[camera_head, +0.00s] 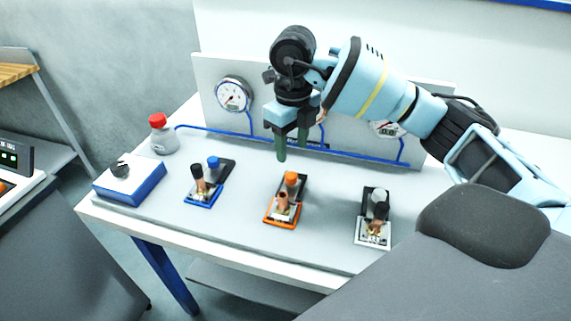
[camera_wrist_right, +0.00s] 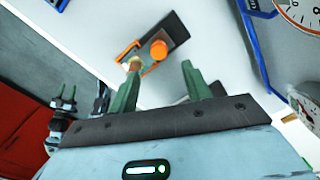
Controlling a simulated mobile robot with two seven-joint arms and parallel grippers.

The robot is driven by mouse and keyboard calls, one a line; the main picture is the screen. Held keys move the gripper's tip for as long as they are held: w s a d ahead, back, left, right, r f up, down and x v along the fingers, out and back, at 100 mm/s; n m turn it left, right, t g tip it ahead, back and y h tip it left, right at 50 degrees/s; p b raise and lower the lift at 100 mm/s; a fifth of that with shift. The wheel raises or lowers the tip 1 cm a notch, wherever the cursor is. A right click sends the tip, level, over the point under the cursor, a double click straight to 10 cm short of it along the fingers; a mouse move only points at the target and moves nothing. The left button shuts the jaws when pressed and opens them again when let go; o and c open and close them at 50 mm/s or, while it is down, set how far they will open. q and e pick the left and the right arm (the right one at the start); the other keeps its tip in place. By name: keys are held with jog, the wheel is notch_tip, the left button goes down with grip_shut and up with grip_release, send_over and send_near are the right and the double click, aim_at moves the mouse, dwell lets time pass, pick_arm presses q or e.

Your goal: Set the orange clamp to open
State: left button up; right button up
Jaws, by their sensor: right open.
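The orange clamp (camera_head: 270,221) lies on the grey bench top in the middle of a row of three. It has an orange-edged base, a copper-coloured upright part and an orange-tipped handle (camera_head: 291,178) over a dark plate. My right gripper (camera_head: 292,145) is open and empty, pointing down above and behind the clamp, apart from it. In the right wrist view the clamp's orange knob (camera_wrist_right: 158,49) shows beyond my two green fingers (camera_wrist_right: 160,76). What looks like my left gripper (camera_wrist_right: 67,93) shows small at the left of that view; its opening is unclear.
A blue-edged clamp (camera_head: 203,201) stands to the left and a grey-white one (camera_head: 373,240) to the right. A blue box with a knob (camera_head: 130,182) and a red-topped button (camera_head: 158,121) are at the left. An upright panel with gauges (camera_head: 233,94) and blue pipes is behind.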

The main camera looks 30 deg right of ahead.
aim_at(291, 175)
jog(key=shift+f, duration=4)
